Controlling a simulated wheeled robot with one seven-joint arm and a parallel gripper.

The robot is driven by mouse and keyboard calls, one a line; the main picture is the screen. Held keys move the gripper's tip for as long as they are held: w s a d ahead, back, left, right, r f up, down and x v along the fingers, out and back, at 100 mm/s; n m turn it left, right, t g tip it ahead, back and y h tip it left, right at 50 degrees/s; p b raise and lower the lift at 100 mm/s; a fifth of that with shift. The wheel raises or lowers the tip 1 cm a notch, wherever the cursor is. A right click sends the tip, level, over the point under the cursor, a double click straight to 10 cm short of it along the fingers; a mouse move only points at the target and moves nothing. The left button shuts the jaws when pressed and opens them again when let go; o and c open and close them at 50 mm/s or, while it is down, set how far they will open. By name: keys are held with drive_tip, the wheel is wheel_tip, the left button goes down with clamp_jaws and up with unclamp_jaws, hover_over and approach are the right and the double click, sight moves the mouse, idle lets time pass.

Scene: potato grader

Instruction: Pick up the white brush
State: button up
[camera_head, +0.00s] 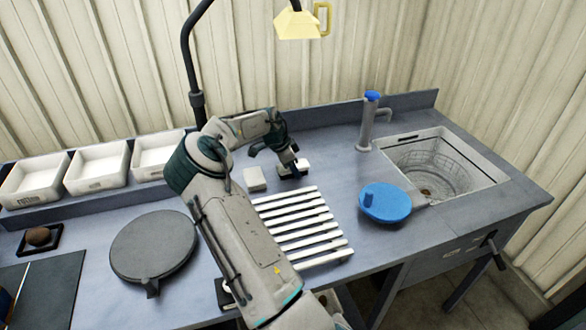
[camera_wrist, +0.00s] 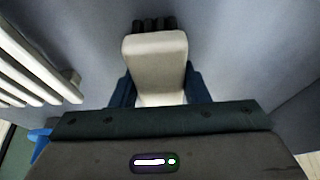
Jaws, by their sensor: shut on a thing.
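The white brush (camera_wrist: 155,62) shows between the blue fingers of my gripper (camera_wrist: 152,90) in the wrist view. It has a pale, block-like body with dark bristles at its far end. My gripper is shut on it. In the head view my gripper (camera_head: 291,170) points down at the worktop behind the white slatted rack, and part of the white brush (camera_head: 303,165) shows beside the fingers. The rest of the brush is hidden by the fingers. I cannot tell whether it touches the worktop.
A pale block (camera_head: 255,179) lies just left of my gripper. The white slatted rack (camera_head: 300,225) is in front. A blue round lid-like thing (camera_head: 386,203), a tap (camera_head: 369,122) and a sink (camera_head: 440,170) are right. A grey disc (camera_head: 153,246) and white trays (camera_head: 97,167) are left.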

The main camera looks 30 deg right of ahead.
sight(299, 165)
drive_tip(key=shift+r, duration=0.15)
drive_tip(key=shift+r, duration=0.5)
drive_tip(key=r, duration=0.2)
drive_tip(key=s+r+b, duration=0.1)
drive_tip(key=shift+a+r, duration=0.1)
drive_tip(key=shift+r, duration=0.3)
drive_tip(key=s+a+r+b, duration=0.1)
drive_tip(key=s+r+b, duration=0.1)
drive_tip(key=s+r, duration=0.4)
drive_tip(key=s, duration=0.4)
drive_tip(key=shift+s+a+r+b, duration=0.25)
drive_tip(key=shift+a+b, duration=0.05)
drive_tip(key=shift+b, duration=0.1)
drive_tip(key=o, duration=0.3)
drive_tip(key=shift+c, duration=1)
